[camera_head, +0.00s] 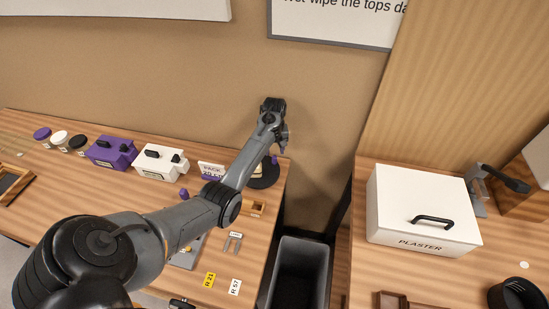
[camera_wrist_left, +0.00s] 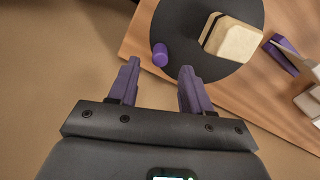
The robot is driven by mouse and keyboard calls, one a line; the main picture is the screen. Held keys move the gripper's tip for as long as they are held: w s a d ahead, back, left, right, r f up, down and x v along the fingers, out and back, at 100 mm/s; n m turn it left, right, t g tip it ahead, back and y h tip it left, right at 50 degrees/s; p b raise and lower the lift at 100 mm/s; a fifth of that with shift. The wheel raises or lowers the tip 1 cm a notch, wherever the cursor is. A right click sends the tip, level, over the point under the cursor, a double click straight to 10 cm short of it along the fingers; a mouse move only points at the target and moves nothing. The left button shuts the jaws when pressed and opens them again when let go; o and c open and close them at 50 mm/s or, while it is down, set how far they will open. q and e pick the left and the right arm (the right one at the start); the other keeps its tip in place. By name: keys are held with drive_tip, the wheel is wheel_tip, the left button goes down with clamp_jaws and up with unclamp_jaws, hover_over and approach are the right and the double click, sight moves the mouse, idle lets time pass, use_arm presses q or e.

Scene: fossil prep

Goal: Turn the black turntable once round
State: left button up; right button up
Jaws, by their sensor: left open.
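The black turntable (camera_head: 268,181) is a flat round disc at the right end of the left bench, partly hidden by my left arm in the head view. In the left wrist view the turntable (camera_wrist_left: 178,28) carries an upright purple peg (camera_wrist_left: 160,54) near its rim and a cream block (camera_wrist_left: 236,40) with a dark band. My left gripper (camera_wrist_left: 159,74) has purple fingers, spread apart and empty. The peg shows just beyond the gap between the fingertips; I cannot tell whether it is between them. In the head view the left gripper (camera_head: 283,145) hangs above the disc's back edge.
A white box (camera_head: 160,163) and a purple box (camera_head: 111,152) stand along the back of the left bench. A grey open bin (camera_head: 300,262) stands in the gap between benches. A white plaster box (camera_head: 420,215) is on the right bench. The wall is close behind the turntable.

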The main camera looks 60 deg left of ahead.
sight(274, 157)
use_arm(q)
drive_tip(key=shift+f, duration=2.7)
clamp_jaws()
